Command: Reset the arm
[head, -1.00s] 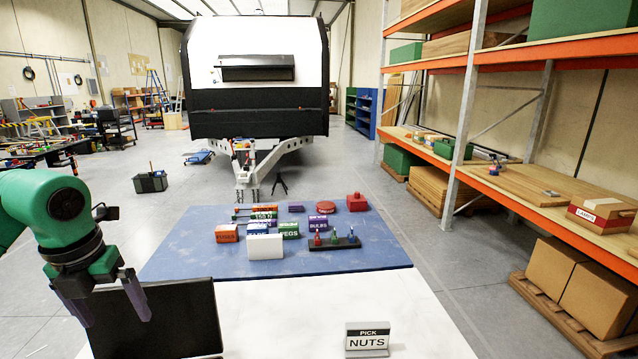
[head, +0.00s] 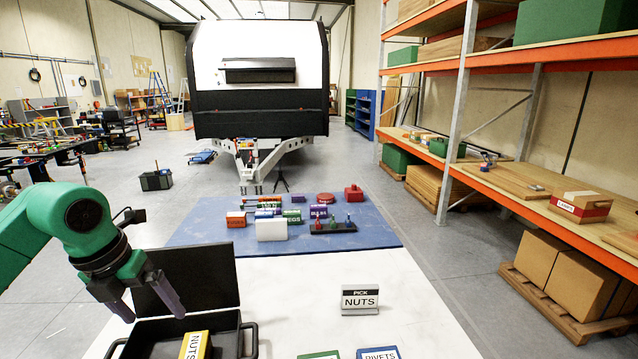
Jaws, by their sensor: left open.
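My left arm comes in from the left, green with a dark wrist. My left gripper (head: 155,314) is open, its two dark fingers apart and pointing down, with nothing between them. It hangs over the left part of an open black case (head: 190,275), overlapping it in the picture; I cannot tell the exact height. A yellow box marked NUTS (head: 195,346) lies in the case, partly cut off by the bottom edge. My right gripper is not in view.
A blue mat (head: 370,234) at the back holds several small boxes, a white block (head: 271,230) and a dark rack (head: 333,228). A green box (head: 318,356) and a RIVETS box (head: 378,353) show at the bottom edge. The table's middle is clear.

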